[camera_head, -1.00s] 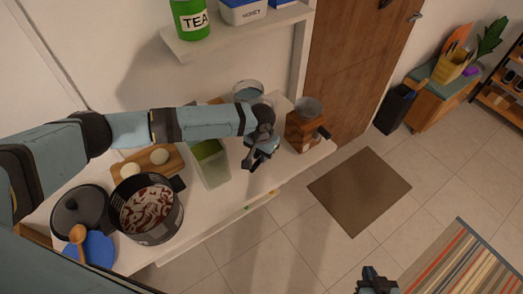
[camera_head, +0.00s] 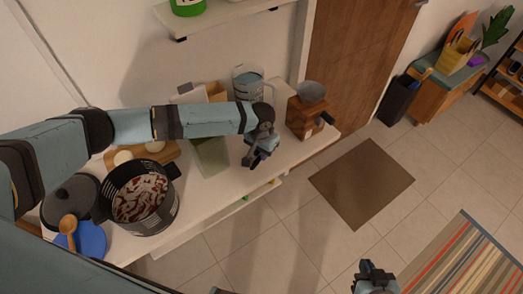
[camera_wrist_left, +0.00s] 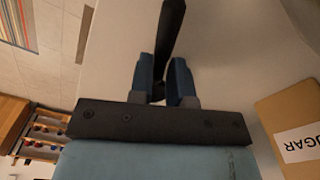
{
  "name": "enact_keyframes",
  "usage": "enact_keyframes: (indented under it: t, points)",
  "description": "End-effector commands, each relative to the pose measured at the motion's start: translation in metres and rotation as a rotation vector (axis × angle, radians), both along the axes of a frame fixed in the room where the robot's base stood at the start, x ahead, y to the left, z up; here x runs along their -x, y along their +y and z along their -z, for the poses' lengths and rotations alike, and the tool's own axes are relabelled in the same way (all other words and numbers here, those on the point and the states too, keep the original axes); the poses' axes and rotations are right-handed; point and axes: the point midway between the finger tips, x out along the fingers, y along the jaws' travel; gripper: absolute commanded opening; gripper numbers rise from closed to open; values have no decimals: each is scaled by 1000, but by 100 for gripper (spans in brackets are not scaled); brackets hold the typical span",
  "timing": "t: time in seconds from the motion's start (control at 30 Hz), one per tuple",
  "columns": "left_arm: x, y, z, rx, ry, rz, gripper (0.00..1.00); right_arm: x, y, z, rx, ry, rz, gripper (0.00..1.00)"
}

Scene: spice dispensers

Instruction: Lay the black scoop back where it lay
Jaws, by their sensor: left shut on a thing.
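My left gripper (camera_head: 262,158) is over the right part of the white counter (camera_head: 225,190), near its front edge. In the left wrist view its fingers (camera_wrist_left: 166,88) are shut on the black scoop (camera_wrist_left: 170,35), with a dark bar reaching up from between them. In the head view the scoop cannot be told apart from the dark gripper. Whether it touches the counter is unclear. My right gripper (camera_head: 375,275) is at the bottom of the head view, away from the counter; its jaw state is unclear.
A green-tinted container (camera_head: 211,158) stands left of my left gripper, a wooden grinder (camera_head: 303,118) to its right, and a clear jug (camera_head: 246,82) behind. A pot (camera_head: 140,200) stands further left. A box labelled SUGAR (camera_wrist_left: 295,130) is close by in the wrist view.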

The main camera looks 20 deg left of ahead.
Motion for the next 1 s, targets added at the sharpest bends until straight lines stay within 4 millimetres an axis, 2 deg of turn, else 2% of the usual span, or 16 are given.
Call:
enact_keyframes:
  t: [0.4, 0.43, 0.53, 0.83, 1.0]
  points:
    - [0, 0, 6, 0, -1, 1, 0, 0, 0, 1, 0, 0, -1, 0]
    - [-1, 0, 6, 1, -2, 1, 24, 0, 0, 1, 0, 0, -1, 0]
    - [0, 0, 6, 0, -1, 0, 47, 0, 0, 1, 0, 0, -1, 0]
    - [0, 0, 5, 0, -1, 0, 47, 0, 0, 1, 1, 0, -2, 0]
    - [0, 0, -12, 1, -2, 0, 47, 0, 0, 2, 1, 0, -2, 0]
